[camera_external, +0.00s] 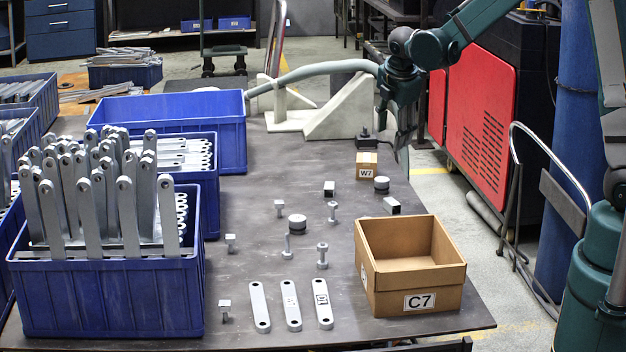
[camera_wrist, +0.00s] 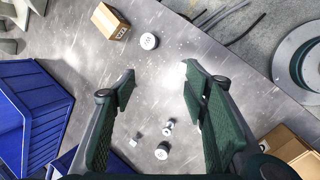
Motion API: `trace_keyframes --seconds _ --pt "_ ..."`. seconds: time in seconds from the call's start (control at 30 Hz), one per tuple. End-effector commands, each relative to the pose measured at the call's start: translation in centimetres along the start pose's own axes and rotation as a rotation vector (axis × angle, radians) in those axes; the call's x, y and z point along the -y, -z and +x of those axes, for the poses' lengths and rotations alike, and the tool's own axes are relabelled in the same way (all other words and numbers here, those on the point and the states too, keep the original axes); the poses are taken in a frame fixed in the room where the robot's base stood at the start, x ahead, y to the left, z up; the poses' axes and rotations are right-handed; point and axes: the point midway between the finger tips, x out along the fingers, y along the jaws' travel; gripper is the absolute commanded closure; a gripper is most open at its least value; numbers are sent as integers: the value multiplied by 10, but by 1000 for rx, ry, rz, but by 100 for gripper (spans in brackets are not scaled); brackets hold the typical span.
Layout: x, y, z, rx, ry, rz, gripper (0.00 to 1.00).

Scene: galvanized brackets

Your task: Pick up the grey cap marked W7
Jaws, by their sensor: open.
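Two round grey caps stand on the dark table: one (camera_external: 381,184) beside a small cardboard box (camera_external: 366,165) labelled W7, the other (camera_external: 297,224) nearer the middle among bolts. I cannot read a marking on either cap. In the wrist view, one cap (camera_wrist: 149,41) lies beyond my fingertips, near a small cardboard box (camera_wrist: 112,22); another cap (camera_wrist: 162,152) shows low between the fingers. My gripper (camera_wrist: 160,76) is open and empty, its two dark green fingers spread above the table. In the external view it hangs over the table's far right part, apart from both caps.
An open cardboard box (camera_external: 412,252) labelled C7 stands at the right edge. Blue bins (camera_external: 110,295) with metal brackets fill the left. Bolts, small blocks and three flat links (camera_external: 291,305) lie between. A pale grey fixture (camera_external: 338,108) stands at the back.

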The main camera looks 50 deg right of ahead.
Motion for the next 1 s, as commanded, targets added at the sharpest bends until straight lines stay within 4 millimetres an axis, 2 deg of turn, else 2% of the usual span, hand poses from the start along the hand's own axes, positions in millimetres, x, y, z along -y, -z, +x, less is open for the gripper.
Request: trace_keyframes --seconds 0.3,0.7,0.83,1.0 --pt "-25 -4 55 42 42 -180 55" --pt "-41 -10 124 82 103 -390 55" --pt "-43 -11 138 87 115 -428 55" --pt "-43 -12 144 90 122 -449 55"
